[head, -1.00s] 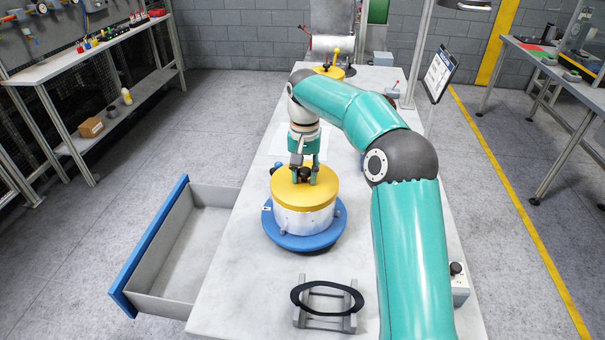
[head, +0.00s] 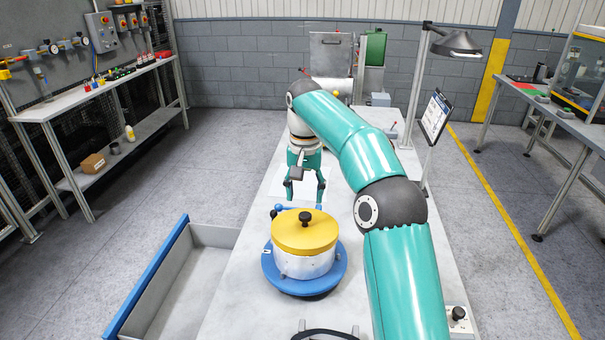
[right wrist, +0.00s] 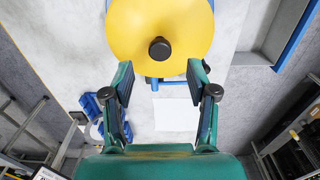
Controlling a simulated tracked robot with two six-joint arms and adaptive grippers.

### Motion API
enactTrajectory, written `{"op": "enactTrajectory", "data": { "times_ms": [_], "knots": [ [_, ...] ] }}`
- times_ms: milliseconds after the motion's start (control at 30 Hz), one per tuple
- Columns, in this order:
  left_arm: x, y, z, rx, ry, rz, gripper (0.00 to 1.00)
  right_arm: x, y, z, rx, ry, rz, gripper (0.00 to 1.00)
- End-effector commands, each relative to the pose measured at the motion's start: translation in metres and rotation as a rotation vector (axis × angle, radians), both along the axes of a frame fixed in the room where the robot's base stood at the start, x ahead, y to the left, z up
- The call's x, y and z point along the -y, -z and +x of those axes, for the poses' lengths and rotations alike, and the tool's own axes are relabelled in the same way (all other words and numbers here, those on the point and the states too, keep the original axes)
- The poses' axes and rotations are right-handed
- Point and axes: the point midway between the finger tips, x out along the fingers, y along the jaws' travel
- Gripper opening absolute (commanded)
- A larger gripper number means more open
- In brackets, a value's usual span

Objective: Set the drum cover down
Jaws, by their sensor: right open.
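The yellow drum cover (head: 290,236) with its black knob (head: 305,218) lies flat on top of the silver drum (head: 303,265), which stands on a round blue base (head: 335,275). My right gripper (head: 304,192) is open and empty above the bench, behind the drum and apart from the cover. In the right wrist view, the yellow cover (right wrist: 140,25) and its knob show just beyond my spread fingertips (right wrist: 160,80), with nothing between them. My left gripper is in neither view.
An open drawer with a blue front (head: 150,270) sticks out left of the bench (head: 225,318). A dark ring (head: 325,333) is cut off at the bottom edge. A control box (head: 458,322) stands at the right edge. A white sheet (right wrist: 175,114) lies on the bench.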

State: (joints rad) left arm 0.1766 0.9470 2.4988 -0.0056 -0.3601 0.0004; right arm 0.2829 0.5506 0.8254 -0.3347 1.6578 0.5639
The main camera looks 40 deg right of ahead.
Motion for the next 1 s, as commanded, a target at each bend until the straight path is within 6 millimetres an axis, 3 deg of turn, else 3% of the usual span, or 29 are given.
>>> {"op": "enactTrajectory", "data": {
  "times_ms": [100,300,1000],
  "knots": [
    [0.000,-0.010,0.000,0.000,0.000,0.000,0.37,0.000,-0.025,0.001,0.002,-0.001,-0.001,0.58],
    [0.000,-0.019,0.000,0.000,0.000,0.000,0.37,0.000,-0.048,0.000,-0.001,0.000,-0.001,0.58],
    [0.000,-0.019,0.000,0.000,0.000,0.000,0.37,0.001,-0.052,0.000,0.000,0.000,0.000,0.58]
  ]
}}
